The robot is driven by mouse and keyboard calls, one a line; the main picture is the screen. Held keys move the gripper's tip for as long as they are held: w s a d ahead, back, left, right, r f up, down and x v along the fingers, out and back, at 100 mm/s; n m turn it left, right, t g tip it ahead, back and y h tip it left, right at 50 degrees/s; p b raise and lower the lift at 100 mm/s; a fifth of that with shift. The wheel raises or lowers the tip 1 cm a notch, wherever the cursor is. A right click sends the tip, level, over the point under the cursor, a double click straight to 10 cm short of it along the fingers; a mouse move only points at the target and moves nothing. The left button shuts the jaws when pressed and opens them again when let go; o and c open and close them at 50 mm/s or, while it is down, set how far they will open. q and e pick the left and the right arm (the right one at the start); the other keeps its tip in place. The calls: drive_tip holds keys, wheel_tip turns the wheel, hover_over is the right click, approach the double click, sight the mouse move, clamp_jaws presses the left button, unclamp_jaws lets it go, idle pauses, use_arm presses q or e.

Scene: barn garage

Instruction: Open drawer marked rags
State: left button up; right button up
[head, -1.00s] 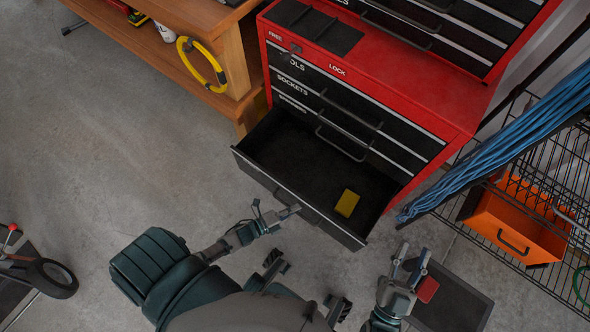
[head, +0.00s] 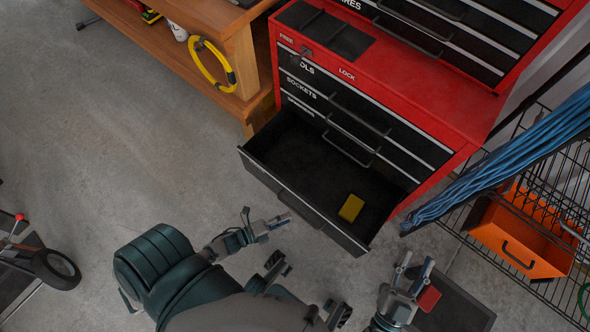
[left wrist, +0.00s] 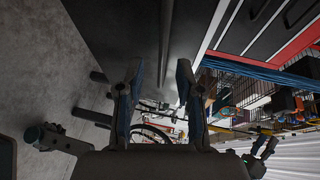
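The red tool chest (head: 400,72) has its bottom drawer (head: 284,158) pulled far out. A yellow block (head: 351,208) lies inside, and the rest of the drawer looks empty. Its front label cannot be read in the head view. My left gripper (head: 267,216) is open and empty, just off the drawer's front near its handle (head: 300,208). In the left wrist view my left gripper's fingers (left wrist: 158,72) are apart, with the dark handle bar (left wrist: 166,45) beyond them. My right gripper (head: 416,266) is open and empty, low to the right of the drawer.
The chest's upper drawers (head: 350,120), two labelled tools and sockets, are shut. A wooden bench (head: 195,92) with a yellow ring (head: 215,62) stands at left. A wire shelf (head: 480,240) with an orange bin (head: 515,240) is at right. Open concrete floor lies at left.

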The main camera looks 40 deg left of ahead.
use_arm(q)
drive_tip(key=v, duration=0.6)
drive_tip(key=shift+d, duration=0.1)
idle(0.3)
